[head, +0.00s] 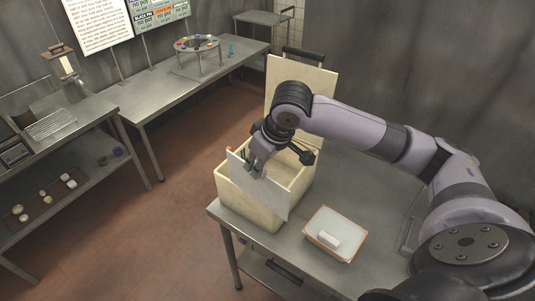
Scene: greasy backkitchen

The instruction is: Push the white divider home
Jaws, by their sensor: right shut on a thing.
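The white divider (264,192) is a thin, flat, pale panel. It stands on edge, slanting across the open cream box (233,200), and its right part overlaps the box's near wall in the picture. I cannot tell whether its lower edge is inside the box or in any slot. My right gripper (254,168) reaches down from above and is shut on the divider near its upper edge. The box stands on the steel table, with its raised lid (316,88) behind it. My left gripper is not in view.
A shallow orange-rimmed tray (314,248) with a small white block (329,240) lies right of the box on the steel table (365,190). A long bench (150,98) with a round rack (198,44) is at the back. A shelved counter (62,132) stands left.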

